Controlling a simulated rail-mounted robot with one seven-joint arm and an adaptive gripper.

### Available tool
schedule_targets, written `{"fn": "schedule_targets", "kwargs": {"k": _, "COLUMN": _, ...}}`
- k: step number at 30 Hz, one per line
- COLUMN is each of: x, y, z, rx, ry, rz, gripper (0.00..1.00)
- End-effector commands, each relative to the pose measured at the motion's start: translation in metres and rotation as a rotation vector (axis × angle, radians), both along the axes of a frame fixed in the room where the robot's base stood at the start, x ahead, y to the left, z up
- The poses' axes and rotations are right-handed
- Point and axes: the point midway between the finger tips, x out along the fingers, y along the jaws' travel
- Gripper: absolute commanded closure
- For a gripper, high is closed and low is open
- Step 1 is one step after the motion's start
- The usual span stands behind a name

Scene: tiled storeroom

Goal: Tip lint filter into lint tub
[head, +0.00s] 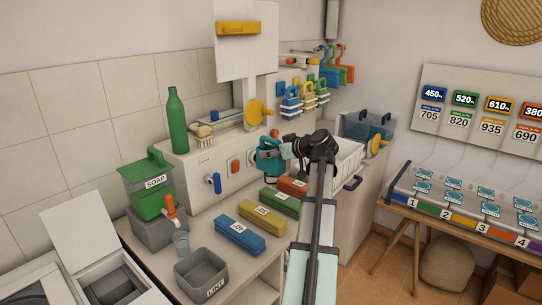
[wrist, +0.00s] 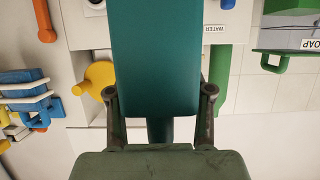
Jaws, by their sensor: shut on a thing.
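My gripper (head: 289,151) is shut on a teal piece, which I take as the lint filter (head: 268,160). It is held in the air in front of the white machine. In the wrist view the filter (wrist: 155,60) is a broad teal panel with a narrower part between the two dark fingers (wrist: 160,98). A grey-green, slightly streaked surface fills the bottom of that view; I cannot tell whether it is lint-covered mesh. The lint tub (head: 188,268) is a grey open box labelled LINT at the counter's front, left of and below my gripper. Its visible inside looks empty.
Blue, yellow, green and red bars (head: 240,238) lie between the tub and my gripper. A small cup (head: 181,244) and a green SOAP container (head: 150,183) stand behind the tub. A green bottle (head: 177,120) stands on the machine.

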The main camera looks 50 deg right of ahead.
Motion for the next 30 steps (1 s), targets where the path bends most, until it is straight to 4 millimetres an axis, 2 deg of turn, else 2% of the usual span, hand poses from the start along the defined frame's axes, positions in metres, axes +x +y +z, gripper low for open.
{"fn": "schedule_targets", "kwargs": {"k": 11, "x": 0.002, "y": 0.002, "z": -0.001, "rx": 0.0, "ry": 0.0, "rz": 0.004, "gripper": 0.91}}
{"fn": "schedule_targets", "kwargs": {"k": 17, "x": 0.013, "y": 0.015, "z": -0.007, "rx": -0.002, "ry": 0.0, "rz": 0.027, "gripper": 0.91}}
{"fn": "schedule_targets", "kwargs": {"k": 25, "x": 0.028, "y": 0.06, "z": -0.017, "rx": -0.003, "ry": 0.0, "rz": 0.078, "gripper": 0.91}}
{"fn": "schedule_targets", "kwargs": {"k": 30, "x": 0.033, "y": 0.102, "z": -0.024, "rx": -0.002, "ry": -0.001, "rz": 0.135, "gripper": 0.91}}
